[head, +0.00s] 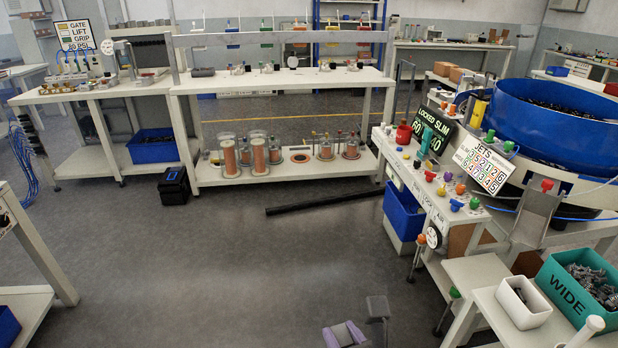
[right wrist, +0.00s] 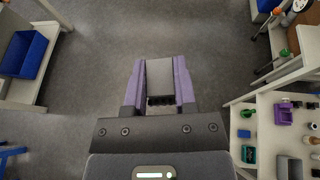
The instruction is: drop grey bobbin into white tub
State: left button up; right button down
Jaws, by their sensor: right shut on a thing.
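My right gripper (head: 345,334) shows at the bottom edge of the head view, with purple finger pads. In the right wrist view the same gripper (right wrist: 159,82) is shut on a grey block-shaped thing, which I take for the grey bobbin (right wrist: 160,73). The fingers cover its two sides. It is held over the open floor, apart from any table. The white tub (head: 517,317) stands on the small table at the lower right of the head view, to the right of my right gripper. A small dark thing shows inside it. My left gripper is not in view.
A teal bin marked WIDE (head: 543,284) with many connectors stands beside the tub. A blue bowl feeder (head: 535,118) is behind. A black bar (head: 325,201) lies on the floor. The middle floor is clear.

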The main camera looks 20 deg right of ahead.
aim_at(515, 299)
jog(key=i+l+z, duration=0.1)
jog(key=i+z, duration=0.15)
jog(key=z, duration=0.2)
jog(key=i+z, duration=0.3)
jog(key=z, duration=0.2)
jog(key=i+j+z, duration=0.15)
jog(key=z, duration=0.3)
jog(key=i+j+z, duration=0.25)
jog(key=z, duration=0.2)
jog(key=i+j+z, duration=0.3)
jog(key=z, duration=0.2)
jog(key=i+j+z, duration=0.15)
jog(key=j+z, duration=0.3)
jog(key=i+j+z, duration=0.1)
jog(key=j+z, duration=0.25)
jog(key=z, duration=0.15)
jog(key=i+j+z, duration=0.15)
jog(key=j+z, duration=0.3)
jog(key=i+j+z, duration=0.15)
jog(key=j+z, duration=0.7)
jog(key=i+l, duration=0.05)
